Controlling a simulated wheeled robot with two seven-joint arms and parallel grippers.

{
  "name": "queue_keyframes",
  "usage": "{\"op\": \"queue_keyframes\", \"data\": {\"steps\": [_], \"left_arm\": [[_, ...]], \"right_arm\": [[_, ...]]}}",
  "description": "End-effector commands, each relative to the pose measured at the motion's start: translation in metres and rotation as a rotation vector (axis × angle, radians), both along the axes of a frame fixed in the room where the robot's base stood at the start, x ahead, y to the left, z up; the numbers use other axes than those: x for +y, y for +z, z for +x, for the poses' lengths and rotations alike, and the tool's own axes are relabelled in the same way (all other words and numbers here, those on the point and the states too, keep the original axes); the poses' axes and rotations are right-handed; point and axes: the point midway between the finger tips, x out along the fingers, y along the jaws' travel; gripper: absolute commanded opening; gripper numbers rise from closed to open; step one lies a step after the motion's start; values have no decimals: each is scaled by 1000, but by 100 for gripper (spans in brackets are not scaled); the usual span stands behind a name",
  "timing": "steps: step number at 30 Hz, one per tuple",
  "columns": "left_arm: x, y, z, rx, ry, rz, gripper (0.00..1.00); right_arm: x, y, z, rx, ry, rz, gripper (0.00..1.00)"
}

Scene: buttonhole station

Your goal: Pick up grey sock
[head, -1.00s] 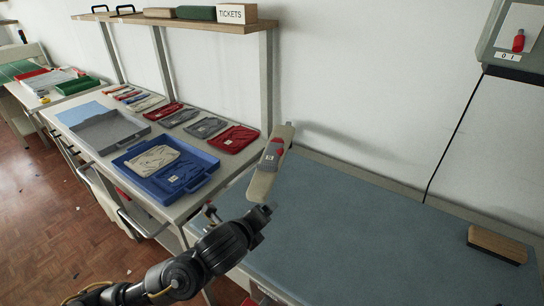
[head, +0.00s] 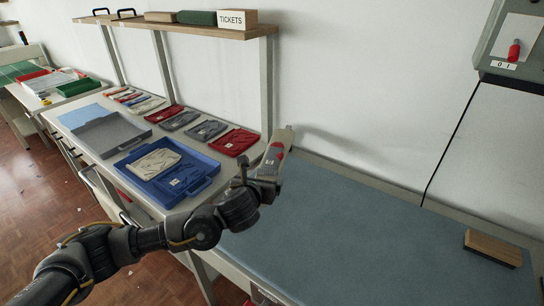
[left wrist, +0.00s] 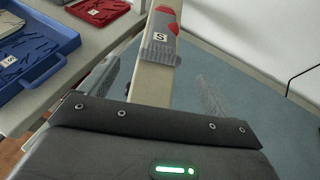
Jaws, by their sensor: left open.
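A grey sock with red patches and a white S label (left wrist: 158,48) is fitted on a beige sock-shaped board. In the head view, its red part (head: 275,151) shows just past my left gripper (head: 268,172), which hides most of the rest. In the left wrist view the bare lower end of the board (left wrist: 149,87) lies between the open fingers of my left gripper (left wrist: 160,88). The sock is just beyond the fingertips. I cannot tell whether a finger touches the board. My right gripper is not in view.
A blue tray (head: 136,187) with a white and a blue folded item, a grey tray (head: 84,137) and several folded red and grey pieces lie on the left table. The blue-grey worktop (head: 350,235) is mostly clear. A wooden block (head: 493,247) is at right.

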Motion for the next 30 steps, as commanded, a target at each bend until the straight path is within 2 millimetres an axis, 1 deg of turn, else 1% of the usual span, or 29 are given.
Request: {"op": "queue_keyframes", "data": {"steps": [3,8,11,15,18,21,29,30], "left_arm": [[-1,-2,6,1,-1,0,89],[-2,-3,8,1,-1,1,89],[-4,-4,17,3,1,1,89],[-8,-9,35,3,1,0,89],[-10,-16,45,2,0,0,89],[-12,-20,51,1,-1,0,89],[-12,-22,53,1,-1,0,89],[-12,-22,53,1,-1,0,86]], "right_arm": [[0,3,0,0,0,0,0],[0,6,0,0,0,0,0],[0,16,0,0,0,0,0],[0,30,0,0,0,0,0],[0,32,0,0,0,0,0],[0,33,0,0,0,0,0],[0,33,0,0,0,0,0],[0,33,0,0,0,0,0]]}}
